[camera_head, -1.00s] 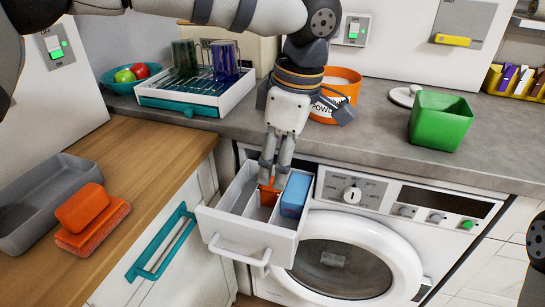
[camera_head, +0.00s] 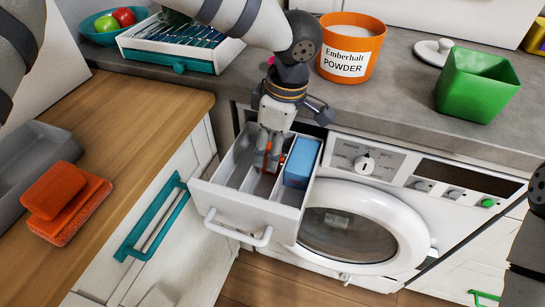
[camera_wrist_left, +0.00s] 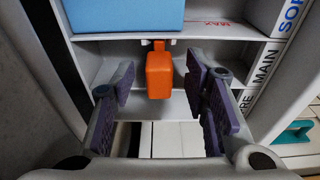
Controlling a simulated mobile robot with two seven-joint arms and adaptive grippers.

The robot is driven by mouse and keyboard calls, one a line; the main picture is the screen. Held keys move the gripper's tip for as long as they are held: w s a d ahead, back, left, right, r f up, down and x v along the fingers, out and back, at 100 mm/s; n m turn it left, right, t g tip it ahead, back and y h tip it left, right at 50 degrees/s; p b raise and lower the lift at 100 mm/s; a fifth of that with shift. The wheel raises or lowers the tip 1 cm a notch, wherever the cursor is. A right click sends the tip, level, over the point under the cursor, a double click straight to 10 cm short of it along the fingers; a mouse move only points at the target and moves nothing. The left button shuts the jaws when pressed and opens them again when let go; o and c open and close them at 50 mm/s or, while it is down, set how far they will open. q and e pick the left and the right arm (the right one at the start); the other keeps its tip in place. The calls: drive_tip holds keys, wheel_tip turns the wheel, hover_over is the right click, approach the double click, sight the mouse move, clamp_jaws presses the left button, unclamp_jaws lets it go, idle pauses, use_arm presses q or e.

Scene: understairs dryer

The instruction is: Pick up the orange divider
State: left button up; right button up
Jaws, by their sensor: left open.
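The orange divider (camera_wrist_left: 159,72) stands in a compartment of the open white detergent drawer (camera_head: 240,207), just beyond a white cross wall in the left wrist view. In the head view only small parts of the divider (camera_head: 273,159) show behind my fingers. My left gripper (camera_head: 267,163) points down into the drawer. In the left wrist view the left gripper (camera_wrist_left: 161,82) is open, with one finger on each side of the divider and visible gaps between them. A blue block (camera_head: 299,163) sits in the compartment to the right. My right gripper is not in view.
The washing machine (camera_head: 345,235) is below and right of the drawer. The drawer's side walls are close to my fingers. On the grey counter stand an orange powder tub (camera_head: 350,52) and a green bin (camera_head: 476,85). An orange sponge (camera_head: 68,205) lies on the wooden top.

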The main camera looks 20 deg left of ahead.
use_arm(q)
clamp_jaws()
